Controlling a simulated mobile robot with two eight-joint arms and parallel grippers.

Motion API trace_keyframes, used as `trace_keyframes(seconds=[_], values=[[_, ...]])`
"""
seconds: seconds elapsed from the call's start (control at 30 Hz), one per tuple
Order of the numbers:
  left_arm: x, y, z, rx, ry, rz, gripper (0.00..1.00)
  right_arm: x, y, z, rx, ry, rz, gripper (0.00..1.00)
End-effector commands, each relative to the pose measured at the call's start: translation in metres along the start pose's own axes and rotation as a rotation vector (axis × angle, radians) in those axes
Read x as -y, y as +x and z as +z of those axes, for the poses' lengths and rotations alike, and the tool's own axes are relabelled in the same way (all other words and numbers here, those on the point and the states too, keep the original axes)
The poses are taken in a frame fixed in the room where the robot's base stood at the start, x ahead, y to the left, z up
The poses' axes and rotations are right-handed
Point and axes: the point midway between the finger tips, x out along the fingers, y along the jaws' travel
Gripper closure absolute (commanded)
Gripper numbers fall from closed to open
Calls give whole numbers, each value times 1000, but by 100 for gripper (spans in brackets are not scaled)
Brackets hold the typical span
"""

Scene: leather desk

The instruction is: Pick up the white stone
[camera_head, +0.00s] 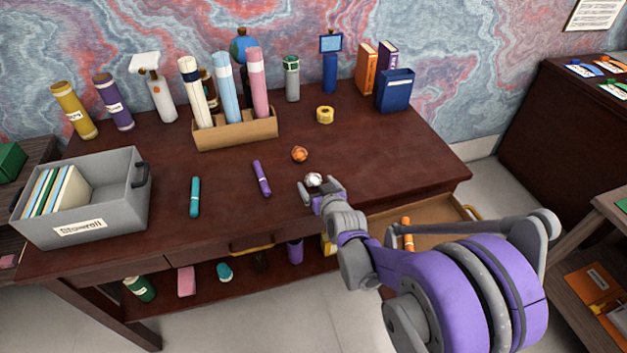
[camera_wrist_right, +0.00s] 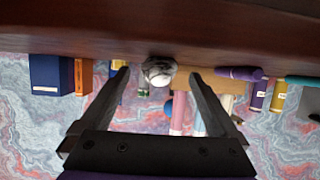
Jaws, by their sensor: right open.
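The white stone (camera_head: 313,180) is a small, round, whitish-grey lump on the dark red desk, near its front edge. In the wrist view the stone (camera_wrist_right: 158,70) shows grey veining and appears between the two fingertips, with a gap on each side. My right gripper (camera_head: 320,189) reaches in from the front right, low over the desk. Its fingers are open around or just in front of the stone; the exact depth is hard to tell. The gripper also shows in the wrist view (camera_wrist_right: 159,84), with nothing held. My left gripper is not in view.
An orange stone (camera_head: 300,154) lies just behind the white one. A purple marker (camera_head: 262,178) and a teal marker (camera_head: 195,197) lie to the left. A cardboard holder (camera_head: 236,133) with rolled tubes stands behind. A grey bin (camera_head: 115,205) is at far left. An open drawer (camera_head: 440,212) sits below right.

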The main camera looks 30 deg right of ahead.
Motion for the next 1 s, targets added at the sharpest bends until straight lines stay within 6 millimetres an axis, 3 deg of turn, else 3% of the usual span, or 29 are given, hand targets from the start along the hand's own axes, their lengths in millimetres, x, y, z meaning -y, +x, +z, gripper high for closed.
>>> trace_keyframes(seconds=[0.13, 0.43, 0.9, 0.97, 1.0], values=[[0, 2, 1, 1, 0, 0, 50, 0, 20, 0, 0, 0, 0, 4], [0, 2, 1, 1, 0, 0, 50, 0, 23, 0, 0, 0, 0, 6], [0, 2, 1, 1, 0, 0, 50, 0, 23, 0, 0, 0, 0, 91], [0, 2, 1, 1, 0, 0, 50, 0, 23, 0, 0, 0, 0, 100], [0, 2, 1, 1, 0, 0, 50, 0, 23, 0, 0, 0, 0, 100]])
